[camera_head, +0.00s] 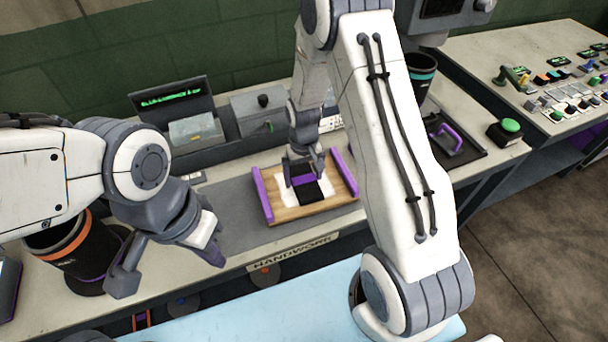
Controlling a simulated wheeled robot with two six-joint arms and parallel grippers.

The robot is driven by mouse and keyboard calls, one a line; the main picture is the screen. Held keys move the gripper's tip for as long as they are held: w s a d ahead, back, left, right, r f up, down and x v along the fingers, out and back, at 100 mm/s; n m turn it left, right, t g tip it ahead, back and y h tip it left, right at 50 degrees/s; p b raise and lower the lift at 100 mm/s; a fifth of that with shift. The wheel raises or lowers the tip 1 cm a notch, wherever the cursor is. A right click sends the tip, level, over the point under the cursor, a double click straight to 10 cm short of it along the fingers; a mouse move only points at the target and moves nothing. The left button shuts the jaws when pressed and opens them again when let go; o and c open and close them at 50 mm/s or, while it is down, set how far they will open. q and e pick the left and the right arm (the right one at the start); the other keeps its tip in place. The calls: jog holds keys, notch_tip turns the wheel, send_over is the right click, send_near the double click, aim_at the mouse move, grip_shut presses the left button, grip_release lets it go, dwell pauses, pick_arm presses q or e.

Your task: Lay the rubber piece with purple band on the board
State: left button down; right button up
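The rubber piece with the purple band (312,192) is black and sits at the middle of the board (285,213). The board is wooden, with a white patch and purple bars at its left and right ends. My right gripper (305,177) points down over the piece, its fingers on either side of the purple band. I cannot tell whether they press on the piece or whether it rests fully on the board. My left gripper (167,269) is empty, with its fingers wide apart, left of the board near the table's front edge.
A black container with an orange band (62,241) stands at the left, partly behind my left arm. A teal-rimmed container (422,68) and a tray with a purple handle (447,139) are at the right. Grey boxes (262,113) and a green-lettered display (171,97) stand behind the board.

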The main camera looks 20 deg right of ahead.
aim_at(303, 178)
jog(key=shift+r, duration=0.3)
jog(key=shift+w+r, duration=0.1)
jog(key=shift+r, duration=0.25)
notch_tip(303, 178, up, 10)
jog(key=b, duration=0.1)
jog(key=s+a+r+n, duration=0.3)
jog(key=s+a+r, duration=0.3)
jog(key=s+a, duration=0.25)
jog(key=s+a+r+n, duration=0.1)
jog(key=s+a+n, duration=0.1)
jog(key=s, duration=0.6)
jog(key=s+a+r+n+y, duration=0.1)
jog(key=s+a+r+n, duration=0.1)
jog(key=s, duration=0.6)
jog(key=shift+s+a+n, duration=0.25)
jog(key=shift+a+n, duration=0.05)
jog(key=shift+a, duration=0.35)
